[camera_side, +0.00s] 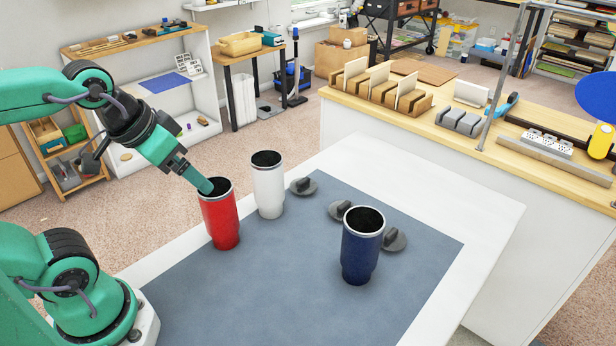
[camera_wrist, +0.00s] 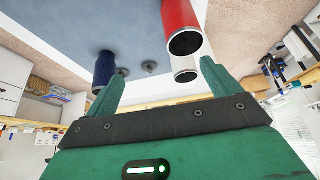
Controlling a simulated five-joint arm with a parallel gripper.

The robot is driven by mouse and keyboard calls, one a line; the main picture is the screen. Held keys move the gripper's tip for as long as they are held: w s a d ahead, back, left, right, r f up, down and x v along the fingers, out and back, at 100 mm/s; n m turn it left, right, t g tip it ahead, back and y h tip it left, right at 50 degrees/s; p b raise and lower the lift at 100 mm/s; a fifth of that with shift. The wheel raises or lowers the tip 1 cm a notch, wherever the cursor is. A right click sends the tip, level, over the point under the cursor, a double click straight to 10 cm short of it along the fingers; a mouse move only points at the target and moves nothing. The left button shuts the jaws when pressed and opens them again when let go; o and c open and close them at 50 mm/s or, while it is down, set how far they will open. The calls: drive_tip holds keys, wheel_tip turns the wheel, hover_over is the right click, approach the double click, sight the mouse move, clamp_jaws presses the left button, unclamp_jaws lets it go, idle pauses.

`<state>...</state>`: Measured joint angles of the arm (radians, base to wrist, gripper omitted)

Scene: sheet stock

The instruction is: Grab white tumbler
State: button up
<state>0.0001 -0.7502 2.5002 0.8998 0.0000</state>
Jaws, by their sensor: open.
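The white tumbler (camera_side: 268,188) stands upright on the grey mat (camera_side: 290,290), its open top dark inside. The red tumbler (camera_side: 220,218) stands in front and left of it. The blue tumbler (camera_side: 362,250) stands at the right. My gripper (camera_side: 204,186) is at the red tumbler's rim in the side view; I cannot tell whether it touches. In the wrist view my gripper (camera_wrist: 163,70) has its fingers wide apart with nothing held. There the white tumbler (camera_wrist: 185,66) shows near the right finger, partly hidden by the red tumbler (camera_wrist: 181,18).
Three dark grey lids (camera_side: 303,187) lie on the mat right of the white tumbler and around the blue one. The mat's front part is clear. A wooden-topped bench (camera_side: 440,125) with racks and tools stands behind the white table (camera_side: 400,165).

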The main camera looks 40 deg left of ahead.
drive_tip(key=shift+o, duration=0.4)
drive_tip(key=shift+w, duration=0.1)
drive_tip(key=n+g, duration=0.3)
drive_tip(key=g, duration=0.3)
hover_over(269, 187)
drive_tip(key=w+a, duration=0.2)
drive_tip(key=a, duration=0.1)
wheel_tip(269, 187, down, 6)
drive_tip(key=shift+m, duration=0.3)
drive_tip(key=shift+w+f, duration=0.1)
drive_tip(key=shift+f, duration=4)
drive_tip(key=c, duration=1.6)
drive_tip(key=shift+r, duration=0.15)
